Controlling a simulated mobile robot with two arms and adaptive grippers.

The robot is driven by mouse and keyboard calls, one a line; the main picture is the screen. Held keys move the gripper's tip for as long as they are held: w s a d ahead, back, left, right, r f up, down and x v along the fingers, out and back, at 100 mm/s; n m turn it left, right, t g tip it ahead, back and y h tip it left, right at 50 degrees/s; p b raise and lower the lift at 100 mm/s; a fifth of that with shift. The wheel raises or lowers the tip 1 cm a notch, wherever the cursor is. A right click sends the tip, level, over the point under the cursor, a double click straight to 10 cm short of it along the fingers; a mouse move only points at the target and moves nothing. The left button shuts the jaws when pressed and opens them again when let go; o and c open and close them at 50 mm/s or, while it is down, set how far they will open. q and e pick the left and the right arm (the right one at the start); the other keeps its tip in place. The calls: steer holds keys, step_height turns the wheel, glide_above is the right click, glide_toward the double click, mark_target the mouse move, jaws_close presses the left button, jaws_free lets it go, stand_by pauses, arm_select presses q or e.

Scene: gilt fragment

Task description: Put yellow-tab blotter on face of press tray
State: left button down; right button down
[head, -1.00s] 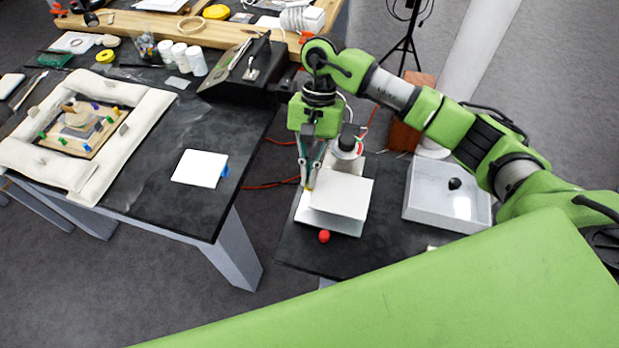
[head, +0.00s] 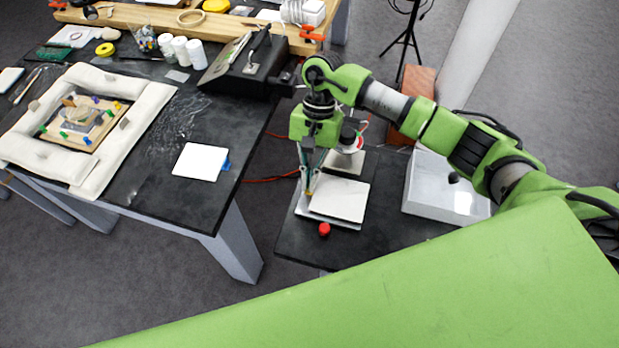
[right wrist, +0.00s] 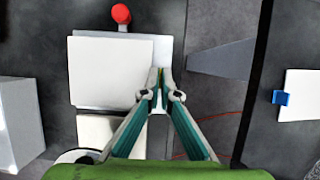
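The yellow-tab blotter (head: 342,201) is a white square sheet, seen over the press tray (head: 302,208) on the small dark table. My right gripper (head: 309,190) points down at the blotter's left edge, closed on its yellow tab. In the right wrist view the fingertips (right wrist: 159,92) pinch the tab, and the blotter (right wrist: 110,72) extends to the left. The pale tray (right wrist: 125,41) shows around its edges. The blotter covers most of the tray face; whether it touches the tray I cannot tell. My left gripper is not in view.
A red knob (head: 324,229) sits at the tray's front. The press's upright part (head: 349,140) stands behind. Another white blotter with a blue tab (head: 201,161) lies on the left table, beyond a gap.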

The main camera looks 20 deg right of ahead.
steer(key=shift+f+b, duration=0.3)
steer(key=shift+b, duration=0.1)
steer(key=c, duration=2.3)
jaws_free()
steer(key=shift+r+p, duration=0.45)
steer(key=shift+p, duration=0.25)
steer(key=shift+r+p, duration=0.3)
steer(key=shift+p, duration=0.15)
steer(key=b+v, duration=0.5)
steer(key=v, duration=0.6)
steer(key=shift+w+r, duration=0.1)
steer(key=shift+r, duration=0.3)
